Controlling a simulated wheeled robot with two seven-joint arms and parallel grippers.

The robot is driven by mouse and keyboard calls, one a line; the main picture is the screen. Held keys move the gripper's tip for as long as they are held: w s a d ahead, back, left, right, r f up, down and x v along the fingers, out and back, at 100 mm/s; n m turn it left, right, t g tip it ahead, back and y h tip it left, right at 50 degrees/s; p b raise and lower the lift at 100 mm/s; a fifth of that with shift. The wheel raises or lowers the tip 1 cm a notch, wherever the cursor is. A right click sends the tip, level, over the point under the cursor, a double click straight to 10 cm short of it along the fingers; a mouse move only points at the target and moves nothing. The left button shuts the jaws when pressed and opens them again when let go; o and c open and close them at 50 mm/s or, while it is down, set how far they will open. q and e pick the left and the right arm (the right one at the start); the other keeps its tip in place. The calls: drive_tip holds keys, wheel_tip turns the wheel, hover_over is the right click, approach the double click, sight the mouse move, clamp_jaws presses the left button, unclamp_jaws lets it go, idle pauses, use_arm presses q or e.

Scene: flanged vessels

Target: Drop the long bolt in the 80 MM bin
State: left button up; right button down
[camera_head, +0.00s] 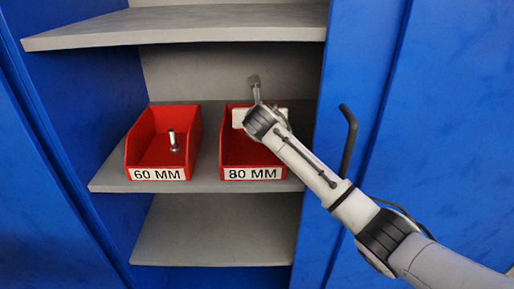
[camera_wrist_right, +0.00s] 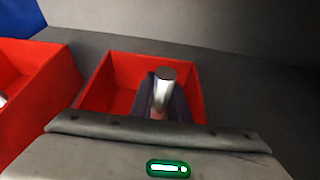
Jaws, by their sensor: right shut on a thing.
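My right gripper (camera_head: 256,95) is over the red 80 MM bin (camera_head: 253,157), and its arm covers part of that bin. In the right wrist view, the dark fingers of my right gripper (camera_wrist_right: 163,108) are shut on a silvery bolt (camera_wrist_right: 164,88). The bolt stands roughly along the fingers, in front of the red bin (camera_wrist_right: 197,85) as seen there. Its lower end is hidden by the gripper. My left gripper is in neither view.
A red 60 MM bin (camera_head: 132,157) stands to the left on the same shelf (camera_head: 207,168), with another bolt (camera_head: 172,140) standing in it. An upper shelf (camera_head: 180,25) hangs above. A blue door with a black handle (camera_head: 348,140) is at the right.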

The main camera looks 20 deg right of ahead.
drive_tip(key=c, duration=1.7)
unclamp_jaws()
drive_tip(key=shift+r, duration=0.15)
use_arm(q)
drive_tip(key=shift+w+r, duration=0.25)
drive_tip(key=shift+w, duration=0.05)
use_arm(e)
drive_tip(key=shift+o, duration=0.4)
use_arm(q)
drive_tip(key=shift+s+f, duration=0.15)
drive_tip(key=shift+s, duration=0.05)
use_arm(e)
drive_tip(key=v, duration=1)
drive_tip(key=shift+s, duration=0.2)
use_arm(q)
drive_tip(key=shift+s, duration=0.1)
